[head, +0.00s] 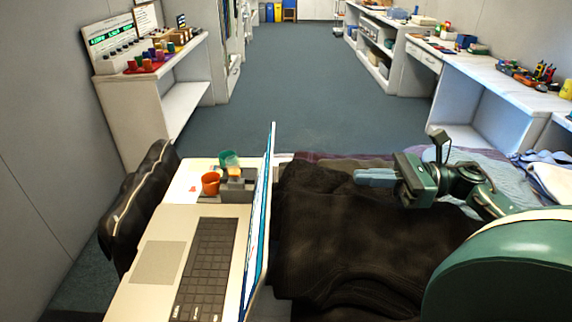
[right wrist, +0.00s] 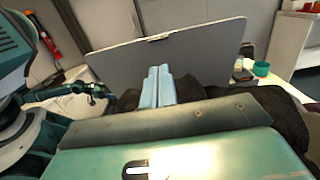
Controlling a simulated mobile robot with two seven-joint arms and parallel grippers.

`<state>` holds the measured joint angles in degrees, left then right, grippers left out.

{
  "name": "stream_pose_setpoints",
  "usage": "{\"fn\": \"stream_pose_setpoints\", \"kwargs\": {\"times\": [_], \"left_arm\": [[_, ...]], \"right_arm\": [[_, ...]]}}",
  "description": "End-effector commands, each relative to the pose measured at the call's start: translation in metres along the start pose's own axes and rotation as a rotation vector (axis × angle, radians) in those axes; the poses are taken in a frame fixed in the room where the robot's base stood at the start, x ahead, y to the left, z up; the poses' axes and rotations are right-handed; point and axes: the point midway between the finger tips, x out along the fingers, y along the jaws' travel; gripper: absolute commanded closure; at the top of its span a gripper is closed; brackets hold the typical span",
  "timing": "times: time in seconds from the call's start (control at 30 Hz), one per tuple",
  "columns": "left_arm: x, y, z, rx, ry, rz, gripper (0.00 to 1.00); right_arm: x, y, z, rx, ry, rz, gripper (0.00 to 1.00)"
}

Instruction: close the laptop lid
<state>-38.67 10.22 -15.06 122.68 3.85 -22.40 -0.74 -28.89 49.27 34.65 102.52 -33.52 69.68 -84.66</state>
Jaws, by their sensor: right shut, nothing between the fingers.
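The laptop stands open; its pale base with dark keyboard (head: 206,265) lies at the lower left in the head view. Its lid (head: 259,230) is upright, seen nearly edge-on, with the bright screen facing left. My right gripper (head: 357,177) is shut and empty, to the right of the lid and apart from it, fingers pointing left. In the right wrist view, its blue fingers (right wrist: 157,80) point at the lid's grey back (right wrist: 175,50). A small teal arm end, probably my left gripper (right wrist: 100,91), shows beyond at the left; its fingers are too small to read.
Dark cloth (head: 325,235) lies right of the lid, under my right gripper. An orange cup (head: 210,184) and a green cup (head: 228,159) stand behind the base. A black case (head: 140,200) is at the left. Shelves (head: 180,85) and benches (head: 480,80) line the walls; the floor between is clear.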

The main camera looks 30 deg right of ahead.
Motion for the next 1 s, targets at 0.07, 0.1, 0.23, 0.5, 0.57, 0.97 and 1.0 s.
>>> {"fn": "stream_pose_setpoints", "kwargs": {"times": [0.07, 0.1, 0.23, 0.5, 0.57, 0.97, 1.0], "left_arm": [[-0.001, 0.000, -0.002, 0.004, -0.002, -0.001, 0.23], [-0.002, 0.000, -0.003, 0.006, -0.002, -0.001, 0.23], [-0.004, 0.000, -0.006, 0.015, -0.006, -0.003, 0.23], [-0.008, 0.000, -0.011, 0.039, -0.015, -0.009, 0.23], [-0.009, 0.000, -0.012, 0.041, -0.018, -0.010, 0.23], [-0.011, -0.004, -0.011, 0.040, -0.034, -0.021, 0.23], [-0.011, -0.004, -0.011, 0.039, -0.034, -0.022, 0.23]], "right_arm": [[0.008, 0.000, 0.002, -0.002, 0.000, 0.003, 1.00], [0.014, 0.001, 0.002, -0.002, 0.000, 0.004, 1.00], [0.039, 0.001, 0.004, -0.003, 0.000, 0.006, 1.00], [0.096, 0.000, 0.004, -0.004, -0.002, 0.004, 1.00], [0.106, 0.000, 0.004, -0.002, -0.002, 0.003, 1.00], [0.137, 0.000, 0.001, -0.001, 0.000, 0.001, 1.00], [0.137, 0.000, 0.001, -0.001, 0.000, 0.001, 1.00]]}}
